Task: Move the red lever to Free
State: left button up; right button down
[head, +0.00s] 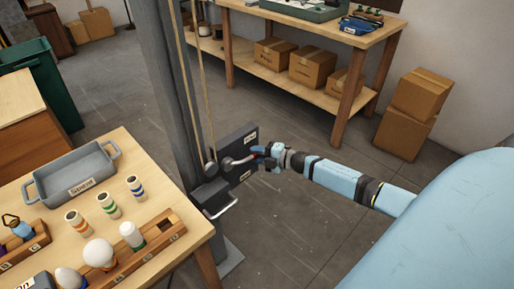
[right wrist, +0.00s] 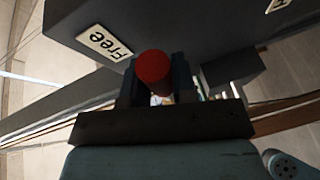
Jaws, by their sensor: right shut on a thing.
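The red lever shows in the head view as a metal arm (head: 236,161) on a dark box (head: 240,143) fixed to the grey post; its red end is mostly hidden by my right gripper (head: 265,153). In the right wrist view the round red knob (right wrist: 153,67) sits between the two fingers of my right gripper (right wrist: 156,88), which is shut on it. A white "Free" label (right wrist: 105,40) is on the dark box close beside the knob. A second label (right wrist: 279,4) is cut off at the top edge. My left gripper is not in view.
The grey post (head: 172,80) with ropes stands left of my right arm. A wooden table (head: 150,160) at left bears a grey tray (head: 75,177), spools and bulbs. A workbench (head: 300,22) and cardboard boxes (head: 405,135) stand behind. The floor between is clear.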

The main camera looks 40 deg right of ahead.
jog(key=c, duration=1.2)
grip_release()
jog(key=shift+r, duration=0.1)
jog(key=v, duration=1.4)
